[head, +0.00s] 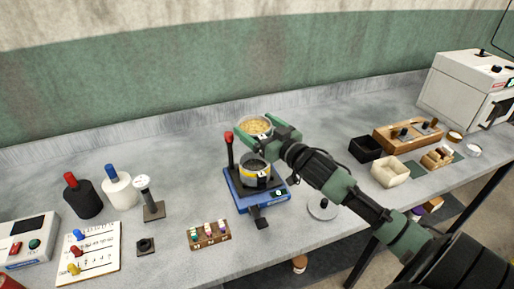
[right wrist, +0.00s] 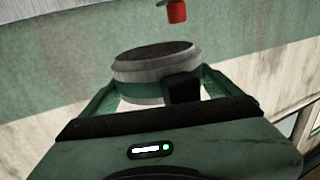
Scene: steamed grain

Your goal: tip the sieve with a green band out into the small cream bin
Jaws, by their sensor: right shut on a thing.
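My right gripper (head: 258,131) is shut on a round sieve (head: 254,124) with yellowish grain in it. It holds the sieve above and behind the blue device, and the sieve looks roughly level in the head view. In the right wrist view the sieve (right wrist: 155,68) sits between the green fingers, and its green band (right wrist: 140,90) shows on the lower side. The small cream bin (head: 391,173) stands on the bench well to the right of the sieve, and its inside looks empty. My left gripper is not in view.
A blue device (head: 240,190) with a yellow-banded pot (head: 256,171) and a red-topped post (head: 229,148) stands below my right gripper. A black bin (head: 365,149) is behind the cream bin; a wooden rack (head: 408,136) is beyond. A round lid (head: 322,209) lies under my right arm.

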